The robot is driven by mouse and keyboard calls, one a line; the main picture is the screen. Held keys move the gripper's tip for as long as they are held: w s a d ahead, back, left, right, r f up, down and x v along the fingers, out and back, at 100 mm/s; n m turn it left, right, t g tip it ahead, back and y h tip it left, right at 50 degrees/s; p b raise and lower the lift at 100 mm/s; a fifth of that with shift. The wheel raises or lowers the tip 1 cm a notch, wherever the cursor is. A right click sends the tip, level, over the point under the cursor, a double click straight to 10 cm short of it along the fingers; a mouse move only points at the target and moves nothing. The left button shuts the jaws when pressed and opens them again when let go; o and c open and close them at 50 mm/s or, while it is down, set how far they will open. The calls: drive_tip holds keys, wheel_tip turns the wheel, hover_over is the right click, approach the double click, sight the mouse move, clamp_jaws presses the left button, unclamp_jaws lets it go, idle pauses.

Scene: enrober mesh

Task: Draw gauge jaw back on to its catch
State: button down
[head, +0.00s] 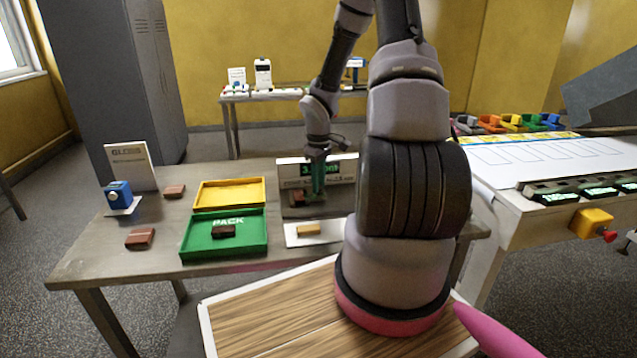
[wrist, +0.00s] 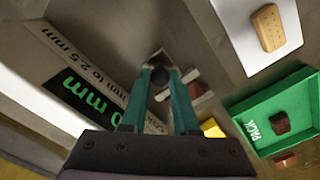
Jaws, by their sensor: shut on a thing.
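The gauge stands on the grey table. Its display board (head: 341,170) carries green digits above a line of black print, and the same board (wrist: 95,95) shows at the left of the wrist view, partly cut off. My gripper (head: 317,192) reaches down in front of the board. In the wrist view my gripper (wrist: 161,72) has its two teal fingers on either side of a dark round knob (wrist: 161,75), shut on it. A grey metal piece around the knob seems to be the gauge jaw (wrist: 158,58). A brown piece (wrist: 194,90) lies just right of the fingers. The catch cannot be made out.
A green PACK tray (head: 240,250) holds a dark bar, with a yellow tray (head: 258,192) behind it. A white plate (head: 291,240) with a tan bar lies right of the trays. Brown bars (head: 140,238), a blue device (head: 118,195) and a sign (head: 131,165) stand left.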

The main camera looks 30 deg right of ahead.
drive_tip(key=shift+s+d, duration=0.2)
drive_tip(key=shift+d, duration=0.55)
drive_tip(key=shift+s+d, duration=0.25)
drive_tip(key=shift+d, duration=0.55)
drive_tip(key=shift+s+d, duration=0.2)
drive_tip(key=shift+d, duration=0.55)
drive_tip(key=c, duration=0.6)
unclamp_jaws()
drive_tip(key=shift+d, duration=0.1)
drive_tip(key=shift+c, duration=0.2)
drive_tip(key=shift+r, duration=0.15)
wheel_tip(320, 180, up, 11)
drive_tip(key=shift+f, duration=0.2)
